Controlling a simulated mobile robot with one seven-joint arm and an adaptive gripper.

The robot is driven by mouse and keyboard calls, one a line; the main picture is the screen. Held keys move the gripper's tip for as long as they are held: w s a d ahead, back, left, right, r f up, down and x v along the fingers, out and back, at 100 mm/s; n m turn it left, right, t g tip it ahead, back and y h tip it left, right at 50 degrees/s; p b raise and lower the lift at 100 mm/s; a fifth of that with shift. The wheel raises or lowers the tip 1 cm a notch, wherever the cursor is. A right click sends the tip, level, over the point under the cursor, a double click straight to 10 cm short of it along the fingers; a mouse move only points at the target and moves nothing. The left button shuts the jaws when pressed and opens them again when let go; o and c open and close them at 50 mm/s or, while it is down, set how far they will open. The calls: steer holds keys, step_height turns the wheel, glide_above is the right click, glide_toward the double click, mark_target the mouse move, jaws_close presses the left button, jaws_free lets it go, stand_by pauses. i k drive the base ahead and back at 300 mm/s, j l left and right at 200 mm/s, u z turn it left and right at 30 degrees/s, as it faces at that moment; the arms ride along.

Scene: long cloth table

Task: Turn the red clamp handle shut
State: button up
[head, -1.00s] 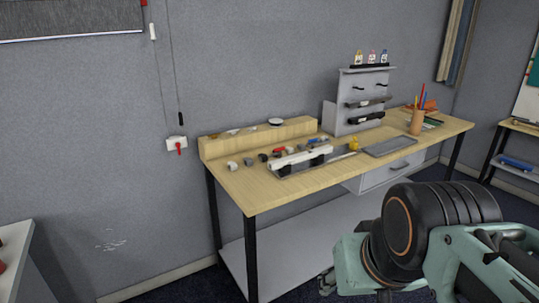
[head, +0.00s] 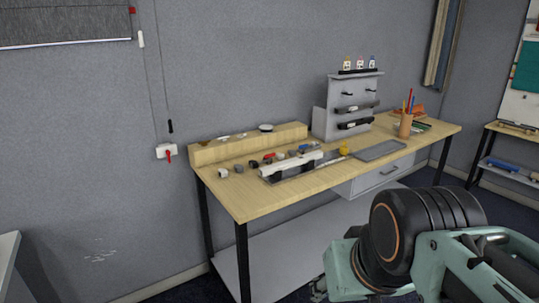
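A small red handle (head: 168,156) hangs down from a white box (head: 160,151) on the grey wall, left of the table. A dark-ended cord (head: 170,126) hangs just above it. I cannot tell from here how far the handle is turned. A small red item (head: 281,155) also lies among the things on the table. My gripper (head: 319,290) shows only in part at the bottom, beside my arm, well away from the wall box and below the tabletop in the picture. Its fingers are too small and hidden to read.
The long wooden table (head: 245,203) stands against the wall, with small parts and a white tool (head: 290,166) on it. A grey rack (head: 341,117), a pen cup (head: 405,126) and a grey tray (head: 380,150) stand further right. Floor shows left of the table.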

mark_target(268, 156)
steer(key=k+j, duration=0.15)
steer(key=j, duration=0.2)
steer(key=i, duration=1)
steer(key=i+l+z, duration=0.1)
steer(key=i, duration=0.5)
steer(key=i+l, duration=0.15)
steer(key=i, duration=0.5)
steer(key=k+l+z, duration=0.05)
